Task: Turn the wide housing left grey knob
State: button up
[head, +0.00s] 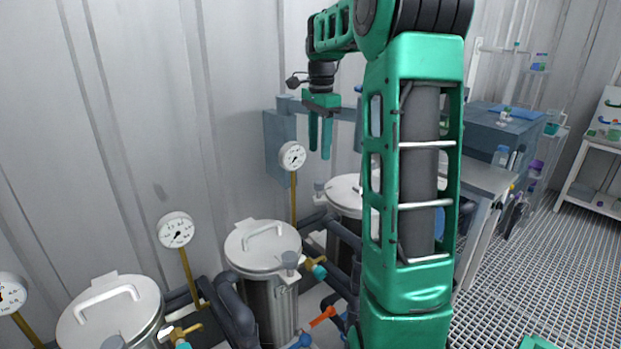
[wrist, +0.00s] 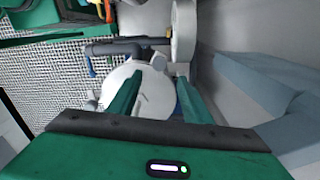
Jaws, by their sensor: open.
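My gripper (head: 320,152) points down with its two green fingers apart and nothing between them. It hangs in the air near the wall, above the rear vessel (head: 343,190). In the wrist view, my gripper (wrist: 159,80) is over a round pale lid (wrist: 148,103). Small grey knobs show on the vessels: one on the middle vessel (head: 290,260) and one at the left edge of the rear vessel (head: 319,187). I cannot tell which knob is the named one.
Pressure gauges (head: 176,230) (head: 293,156) stand on brass stems beside the vessels. Dark pipes (head: 236,312), an orange-handled valve (head: 322,316) and the front-left vessel (head: 110,303) crowd the lower area. A bench (head: 478,177) stands at the right, with open grated floor beyond.

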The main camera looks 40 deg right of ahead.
aim_at(318, 181)
notch_tip(318, 181, down, 11)
jog(key=shift+r, duration=0.2)
dwell(0.3)
